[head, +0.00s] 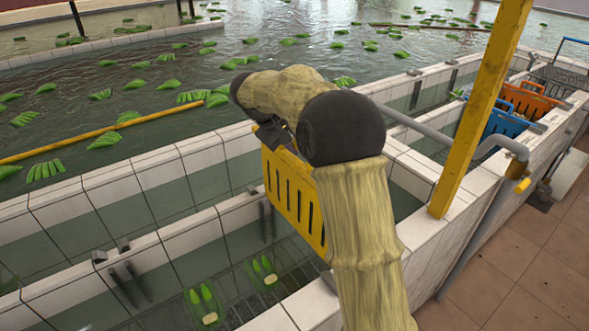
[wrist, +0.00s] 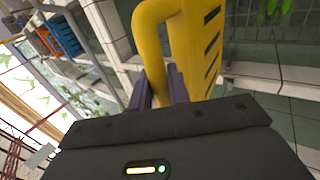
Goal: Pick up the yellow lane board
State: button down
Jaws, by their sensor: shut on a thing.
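The yellow lane board (head: 291,200) is an upright slotted panel at the white tiled channel walls, mid-picture in the head view. My arm covers its right side. In the wrist view its slotted face (wrist: 207,45) and rounded handle loop (wrist: 150,40) fill the upper middle. My gripper (wrist: 158,88) has its dark fingers on either side of the handle bar and is shut on it. In the head view my gripper (head: 272,134) is partly hidden behind my wrist, at the board's top edge. I cannot tell whether the board is clear of the channel.
Tiled walls (head: 200,235) divide the water channels. Green banana bunches float in the large pool (head: 200,75). A yellow post (head: 480,110) stands right of my arm, near a grey pipe (head: 410,122).

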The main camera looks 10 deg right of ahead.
jog(key=shift+r, duration=2.35)
